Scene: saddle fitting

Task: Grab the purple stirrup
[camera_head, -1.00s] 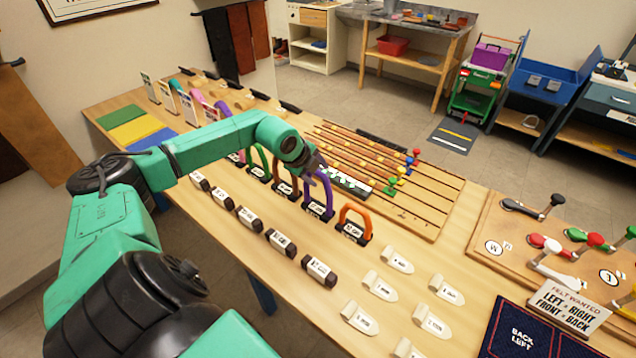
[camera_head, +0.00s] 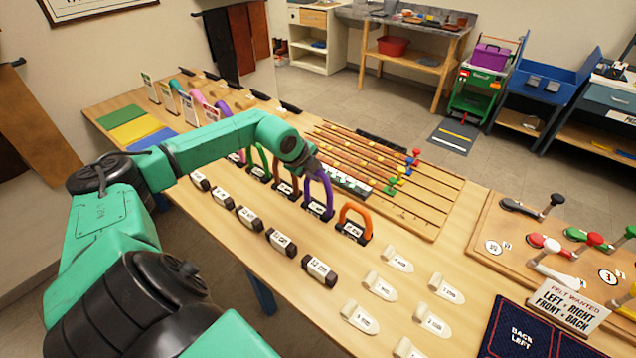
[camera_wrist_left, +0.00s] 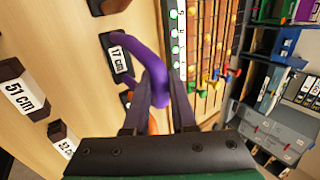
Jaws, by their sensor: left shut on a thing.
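The purple stirrup (camera_head: 330,192) stands upright in a black labelled holder on the wooden table, between a brown stirrup (camera_head: 286,170) and an orange stirrup (camera_head: 357,213). My left gripper (camera_head: 318,170) is at the top of its arch. In the left wrist view, the purple stirrup (camera_wrist_left: 158,88) passes between the two fingers of my left gripper (camera_wrist_left: 159,80), which is shut on it. The stirrup's foot still appears at its holder, though I cannot tell if it is lifted slightly. My right gripper is not in view.
A green stirrup (camera_head: 262,158) stands further left in the same row. Black-and-white labelled blocks (camera_head: 281,242) lie in front. A slotted board with coloured knobs (camera_head: 430,205) is behind. White tags (camera_head: 397,258) lie to the right.

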